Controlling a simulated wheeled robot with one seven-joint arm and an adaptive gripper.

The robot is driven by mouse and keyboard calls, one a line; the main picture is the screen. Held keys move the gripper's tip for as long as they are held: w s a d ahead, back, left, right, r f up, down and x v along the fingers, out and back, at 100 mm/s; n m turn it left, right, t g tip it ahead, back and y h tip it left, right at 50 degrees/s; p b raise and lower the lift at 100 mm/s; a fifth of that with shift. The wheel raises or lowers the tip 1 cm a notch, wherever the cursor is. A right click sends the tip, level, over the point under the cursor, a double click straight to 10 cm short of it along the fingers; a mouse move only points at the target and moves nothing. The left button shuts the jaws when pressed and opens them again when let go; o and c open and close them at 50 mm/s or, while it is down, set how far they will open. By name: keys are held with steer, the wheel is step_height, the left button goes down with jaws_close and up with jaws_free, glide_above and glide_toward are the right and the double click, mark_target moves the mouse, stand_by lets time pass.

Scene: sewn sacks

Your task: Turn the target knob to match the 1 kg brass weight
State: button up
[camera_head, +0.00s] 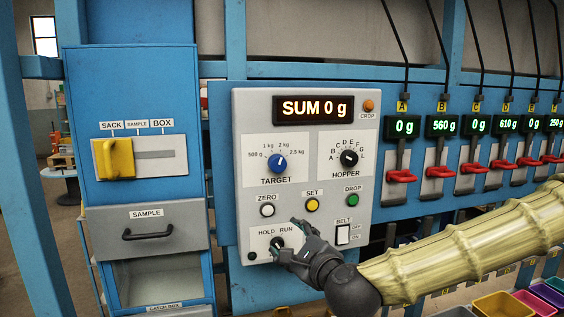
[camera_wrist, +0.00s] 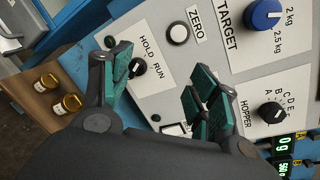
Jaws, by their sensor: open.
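The blue TARGET knob (camera_head: 277,163) is on the grey control panel, with a scale from 500 g to 2.5 kg around it. Its white mark appears to point near 2 kg. It also shows at the top right of the wrist view (camera_wrist: 262,14). My gripper (camera_head: 291,240) is open and empty, below the TARGET knob and in front of the HOLD/RUN switch (camera_wrist: 137,68), which lies between the fingers in the wrist view. Two brass-coloured pieces (camera_wrist: 61,91) with white labels stand on a brown surface at the left of the wrist view; their labels are unreadable.
The display (camera_head: 314,108) reads SUM 0 g. Red levers (camera_head: 401,176) project at right. A yellow SACK/BOX handle (camera_head: 116,159) is at left.

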mark_target(280, 166)
step_height(280, 166, up, 15)
steer(key=d+m+t+p, duration=0.2)
steer(key=m+p, duration=0.1)
steer(key=p, duration=0.1)
steer(key=p+x, duration=0.1)
steer(key=x, duration=0.2)
steer(key=p+x, duration=0.1)
steer(key=x, duration=0.2)
steer(key=p+x, duration=0.2)
steer(key=x, duration=0.1)
steer(key=shift+a+f, duration=0.2)
steer(key=shift+a, duration=0.15)
steer(key=shift+x, duration=0.75)
steer(key=shift+f, duration=0.15)
steer(key=c, duration=1)
